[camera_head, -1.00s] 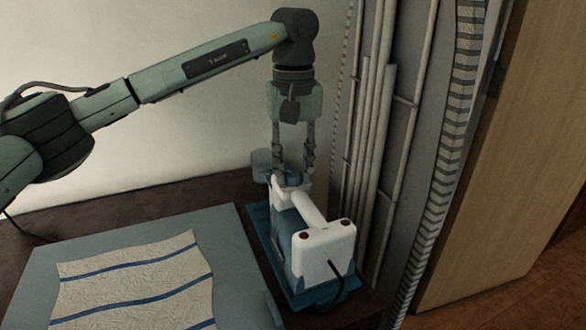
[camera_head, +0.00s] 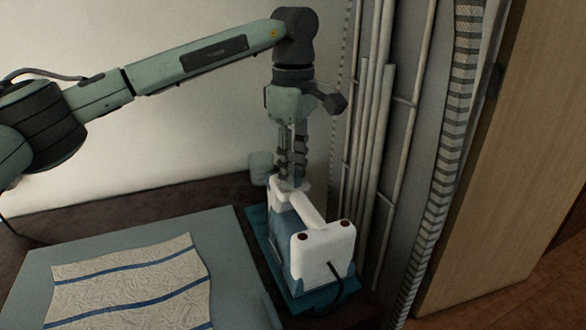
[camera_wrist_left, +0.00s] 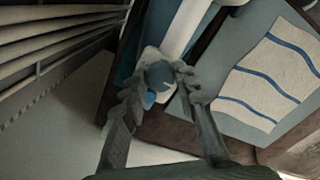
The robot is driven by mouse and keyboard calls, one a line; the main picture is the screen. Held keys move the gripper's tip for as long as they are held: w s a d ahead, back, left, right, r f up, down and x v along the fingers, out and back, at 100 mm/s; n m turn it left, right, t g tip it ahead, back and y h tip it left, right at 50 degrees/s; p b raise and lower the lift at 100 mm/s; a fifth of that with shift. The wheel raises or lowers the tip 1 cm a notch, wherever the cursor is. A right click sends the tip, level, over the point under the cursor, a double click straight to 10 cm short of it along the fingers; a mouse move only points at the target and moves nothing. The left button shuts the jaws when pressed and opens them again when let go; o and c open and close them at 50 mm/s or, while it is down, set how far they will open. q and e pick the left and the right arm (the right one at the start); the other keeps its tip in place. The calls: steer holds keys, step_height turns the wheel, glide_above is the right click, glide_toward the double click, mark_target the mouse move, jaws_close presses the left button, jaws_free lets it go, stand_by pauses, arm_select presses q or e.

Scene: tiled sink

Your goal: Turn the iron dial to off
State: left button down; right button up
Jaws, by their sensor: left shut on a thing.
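The white and blue iron (camera_head: 322,242) rests on a teal base (camera_head: 262,225), with its white handle sloping toward the camera. In the left wrist view its pale body (camera_wrist_left: 185,25) is at the top. My left gripper (camera_head: 290,180) points straight down at the far end of the iron. In the left wrist view its fingers (camera_wrist_left: 162,76) are on both sides of the round blue dial (camera_wrist_left: 158,74) and shut on it. In the head view the fingers hide the dial. I cannot read the dial's setting. My right gripper is in neither view.
An ironing board (camera_head: 225,255) with a striped cloth (camera_head: 130,285) lies left of the iron. A small pale cylinder (camera_head: 261,167) stands behind it. Close on the right are a grey rack with pipes (camera_head: 375,150) and a wooden panel (camera_head: 500,160). A dark cord (camera_head: 338,285) hangs from the iron.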

arm_select(q)
steer(key=shift+n, duration=1.2)
steer(key=shift+w, duration=0.1)
steer(key=c, duration=1.2)
jaws_free()
steer(key=shift+o, duration=0.2)
step_height(320, 180, up, 12)
